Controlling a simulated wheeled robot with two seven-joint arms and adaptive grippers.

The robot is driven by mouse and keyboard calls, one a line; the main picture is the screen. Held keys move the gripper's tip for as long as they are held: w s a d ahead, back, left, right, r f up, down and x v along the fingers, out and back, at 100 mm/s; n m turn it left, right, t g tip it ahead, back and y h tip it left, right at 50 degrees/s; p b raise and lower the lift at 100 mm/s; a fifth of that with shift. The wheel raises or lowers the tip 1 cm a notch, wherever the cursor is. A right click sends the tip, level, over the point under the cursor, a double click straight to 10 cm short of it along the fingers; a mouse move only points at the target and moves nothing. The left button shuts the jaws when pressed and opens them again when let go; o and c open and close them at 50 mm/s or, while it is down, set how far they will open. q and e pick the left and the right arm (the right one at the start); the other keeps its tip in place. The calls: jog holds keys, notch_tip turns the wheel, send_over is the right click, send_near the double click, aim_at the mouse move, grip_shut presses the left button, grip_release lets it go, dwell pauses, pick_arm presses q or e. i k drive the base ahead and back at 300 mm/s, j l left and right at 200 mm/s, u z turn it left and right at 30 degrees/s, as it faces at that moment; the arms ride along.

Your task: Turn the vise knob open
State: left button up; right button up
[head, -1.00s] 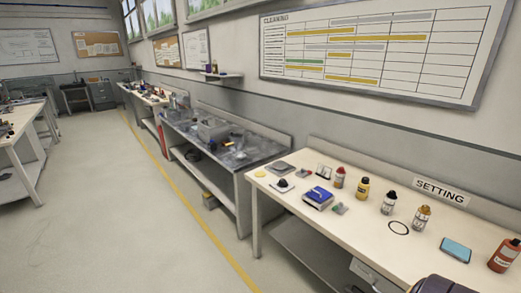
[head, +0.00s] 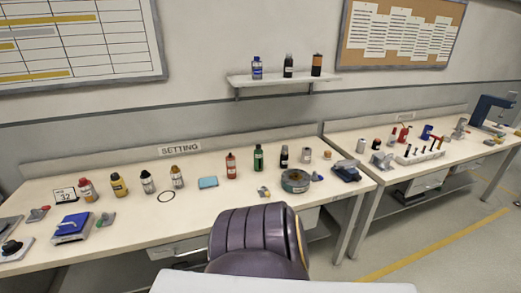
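A larger blue machine (head: 490,112) stands at that bench's far right. Neither of my grippers is in view.
A narrow gap separates the benches. Open floor (head: 440,235) lies at the right.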

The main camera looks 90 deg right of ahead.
aim_at(357, 177)
jog(key=z, duration=4.6)
